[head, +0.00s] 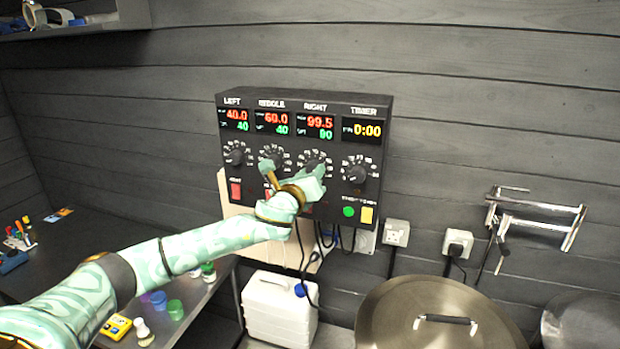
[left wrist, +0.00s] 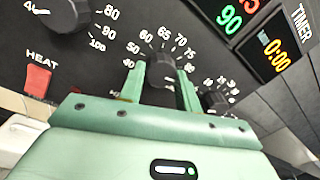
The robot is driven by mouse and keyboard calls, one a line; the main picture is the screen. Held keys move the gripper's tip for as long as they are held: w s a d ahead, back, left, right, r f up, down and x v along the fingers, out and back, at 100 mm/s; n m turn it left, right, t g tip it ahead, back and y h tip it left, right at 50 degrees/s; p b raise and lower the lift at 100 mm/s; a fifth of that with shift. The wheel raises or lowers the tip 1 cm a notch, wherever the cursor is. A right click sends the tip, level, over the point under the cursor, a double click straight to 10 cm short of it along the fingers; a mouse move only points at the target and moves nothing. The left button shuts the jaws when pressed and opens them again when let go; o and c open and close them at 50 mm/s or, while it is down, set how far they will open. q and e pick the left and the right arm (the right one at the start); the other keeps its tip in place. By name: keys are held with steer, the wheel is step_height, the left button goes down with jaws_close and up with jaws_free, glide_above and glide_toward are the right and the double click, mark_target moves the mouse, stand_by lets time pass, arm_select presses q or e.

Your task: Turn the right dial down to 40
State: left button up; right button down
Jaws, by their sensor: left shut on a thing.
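The black control box (head: 297,210) hangs on the wall with three temperature dials and a timer dial. The right dial (left wrist: 163,69) sits between the two fingers of my left gripper (left wrist: 161,84), which is shut on it. In the head view my left gripper (head: 313,172) covers part of this dial. The RIGHT display (head: 315,126) reads 99.5 in red, with a green set value below; the left wrist view shows that green value as 90 (left wrist: 229,17). My right gripper is not in view.
The middle dial (head: 270,160) and timer dial (head: 356,172) flank the held dial closely. Red heat switches (head: 236,190) and a green button (head: 348,211) lie below. A large lidded pot (head: 400,315) and a white canister (head: 278,315) stand underneath.

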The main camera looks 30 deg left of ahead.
arm_select(q)
steer(key=n+p, duration=0.1)
steer(key=n, duration=1.7)
steer(key=n+g+y+p, duration=0.1)
steer(key=n+p, duration=0.1)
steer(key=n, duration=1.5)
steer(key=shift+d+r+n, duration=0.1)
steer(key=shift+r+n, duration=0.05)
steer(key=shift+n, duration=2.55)
steer(key=o, duration=1)
steer(key=shift+r, duration=0.1)
